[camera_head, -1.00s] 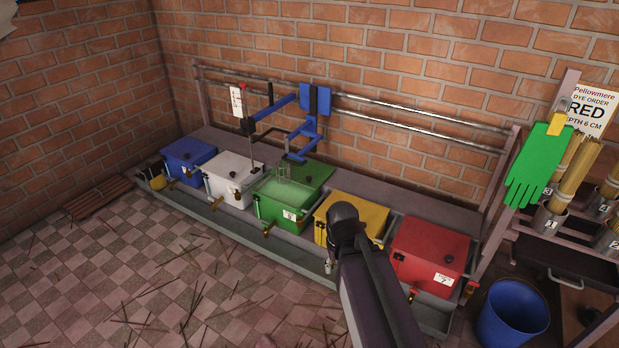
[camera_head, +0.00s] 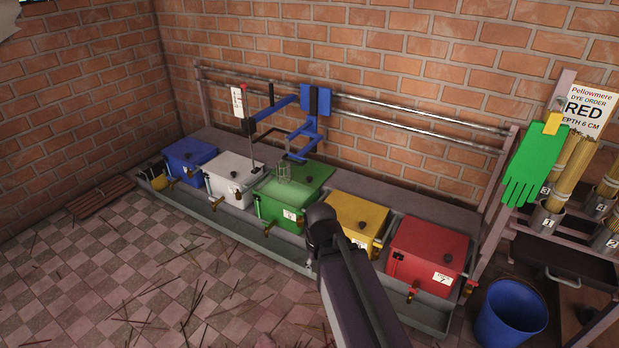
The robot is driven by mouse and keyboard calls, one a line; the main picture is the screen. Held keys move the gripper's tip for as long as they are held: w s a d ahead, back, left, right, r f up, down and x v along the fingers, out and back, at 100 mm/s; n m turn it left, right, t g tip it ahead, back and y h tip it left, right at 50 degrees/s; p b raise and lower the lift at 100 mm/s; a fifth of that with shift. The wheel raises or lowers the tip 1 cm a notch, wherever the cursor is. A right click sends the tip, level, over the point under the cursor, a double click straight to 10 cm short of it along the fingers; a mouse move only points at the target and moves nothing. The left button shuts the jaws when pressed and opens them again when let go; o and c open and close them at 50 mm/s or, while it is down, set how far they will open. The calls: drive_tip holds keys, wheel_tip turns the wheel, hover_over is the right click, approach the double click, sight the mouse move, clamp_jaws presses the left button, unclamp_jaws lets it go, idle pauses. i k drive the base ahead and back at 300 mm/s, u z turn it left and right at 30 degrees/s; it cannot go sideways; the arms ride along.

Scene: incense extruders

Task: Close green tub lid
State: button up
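The green tub (camera_head: 268,208) stands in the middle of the row of dye tubs. Its green lid (camera_head: 318,172), with a dark knob, is at the back of the tub, and the front part looks open with paler green inside. A clear cage-like piece (camera_head: 284,174) stands at the opening, below a blue hanging frame. My dark arm reaches up from the bottom, its bent end between the green and yellow tubs, to the right of the green tub's front. A small pale tip (camera_head: 310,264) shows below the bend; my gripper's fingers cannot be made out.
The blue (camera_head: 188,152), white (camera_head: 220,188), yellow (camera_head: 356,214) and red (camera_head: 430,245) tubs flank it in a grey trough. The blue frame (camera_head: 316,100) hangs from metal rails. A blue bucket (camera_head: 510,315) stands right. The left floor is open, with scattered sticks.

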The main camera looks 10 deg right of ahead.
sight(312, 175)
drive_tip(key=z, duration=0.05)
drive_tip(key=i, duration=1)
drive_tip(key=u, duration=0.05)
